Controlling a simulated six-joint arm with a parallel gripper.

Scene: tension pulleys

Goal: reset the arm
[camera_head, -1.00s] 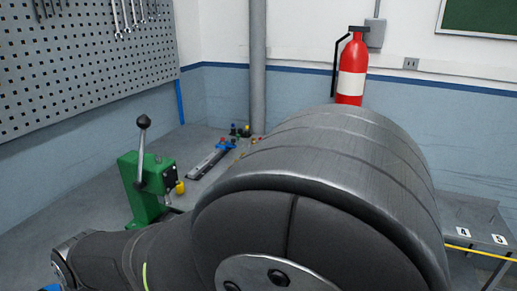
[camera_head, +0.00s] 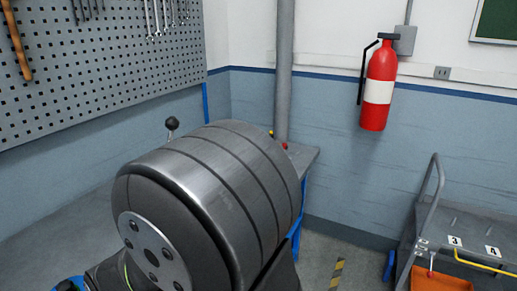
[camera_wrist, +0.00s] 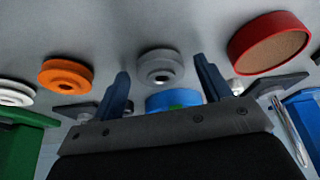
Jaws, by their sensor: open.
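In the wrist view my gripper (camera_wrist: 160,68) is open, with two dark blue fingers spread and nothing visible held between them. A grey pulley (camera_wrist: 160,66) shows beyond the gap between the fingertips. An orange pulley (camera_wrist: 66,75) and a white pulley (camera_wrist: 14,93) are to the left. A red round dish (camera_wrist: 268,43) with a brown inside is to the right. A blue round part (camera_wrist: 173,99) shows partly behind the gripper's bar. In the head view my arm's large dark joint hides the gripper and most of the worktop.
A black lever knob (camera_head: 172,123) shows above my arm. A pegboard (camera_head: 110,70) with tools hangs at left. A red extinguisher (camera_head: 378,88) is on the back wall. A cart (camera_head: 432,215) with an orange bin (camera_head: 440,279) stands at right. A green block (camera_wrist: 25,148) is left in the wrist view.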

